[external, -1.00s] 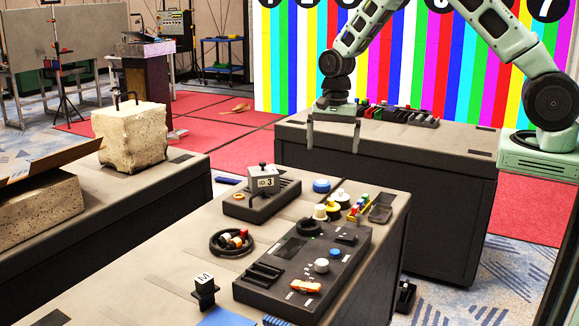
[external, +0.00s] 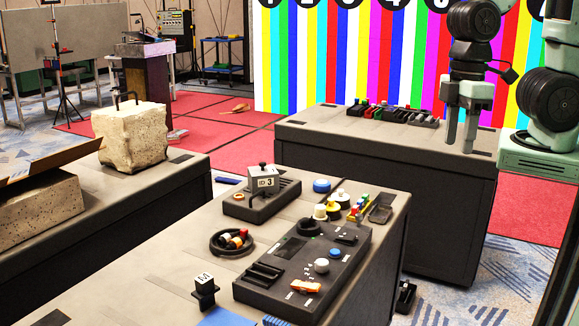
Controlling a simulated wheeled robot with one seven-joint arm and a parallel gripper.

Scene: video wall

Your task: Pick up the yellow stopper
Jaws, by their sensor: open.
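A small yellow piece that looks like the stopper (external: 333,213) stands on the near table, just behind the dark control panel. Pale, whitish pieces (external: 320,212) sit close beside it, and it is too small to make out its exact shape. My gripper (external: 460,147) hangs with its fingers pointing down over the right part of the far table, well to the right of and behind the yellow piece. It is open and empty, touching nothing that I can see.
The dark panel (external: 291,285) with knobs and slots fills the near table's right side. A row of coloured pieces (external: 378,112) lies on the far table.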

